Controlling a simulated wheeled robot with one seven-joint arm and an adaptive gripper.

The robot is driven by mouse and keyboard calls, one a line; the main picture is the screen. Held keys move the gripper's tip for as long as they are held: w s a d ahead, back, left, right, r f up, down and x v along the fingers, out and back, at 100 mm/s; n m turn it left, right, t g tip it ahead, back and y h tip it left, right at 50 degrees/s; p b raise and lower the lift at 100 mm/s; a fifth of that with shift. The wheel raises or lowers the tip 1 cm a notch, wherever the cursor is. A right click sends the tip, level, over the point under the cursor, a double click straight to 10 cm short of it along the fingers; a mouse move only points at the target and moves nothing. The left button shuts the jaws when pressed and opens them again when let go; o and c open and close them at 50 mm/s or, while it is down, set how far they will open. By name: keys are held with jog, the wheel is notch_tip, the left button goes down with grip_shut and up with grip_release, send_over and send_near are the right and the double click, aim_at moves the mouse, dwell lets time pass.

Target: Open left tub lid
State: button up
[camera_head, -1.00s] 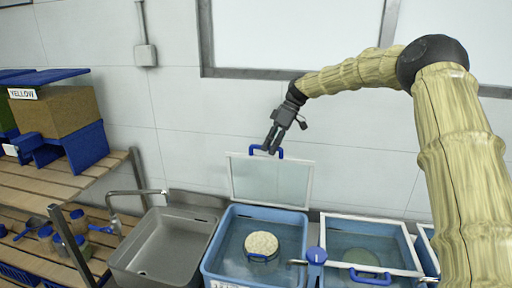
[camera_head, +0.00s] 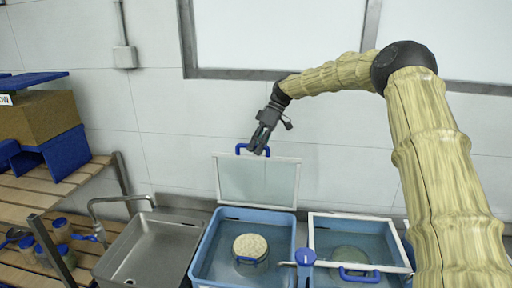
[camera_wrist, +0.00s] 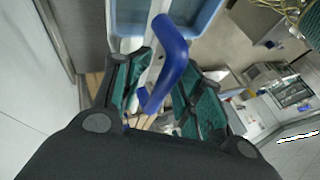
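The left tub (camera_head: 198,268) is blue, holds water and has a round pale block (camera_head: 250,247) with a blue handle in it. Its lid (camera_head: 257,182), a clear panel in a white frame, stands raised nearly upright at the tub's back edge. The lid's blue handle (camera_head: 240,149) is at its top. My gripper (camera_head: 257,151) is at this handle, pointing down. In the wrist view the blue handle (camera_wrist: 172,65) passes between the green-padded fingers (camera_wrist: 165,95), which are apart. I see no clear grip on it.
A second blue tub with a closed clear lid (camera_head: 390,267) stands to the right. A blue-topped knob (camera_head: 305,257) is between the tubs. A steel sink (camera_head: 150,250) and tap are at left, beside wooden shelves (camera_head: 50,195) with jars and boxes. The wall is close behind.

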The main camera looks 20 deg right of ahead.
jog(key=shift+s+r, duration=0.1)
jog(key=shift+r, duration=0.1)
jog(key=shift+r, duration=0.2)
jog(key=v, duration=1.1)
jog(key=shift+d+r, duration=0.15)
jog(key=shift+d, duration=0.15)
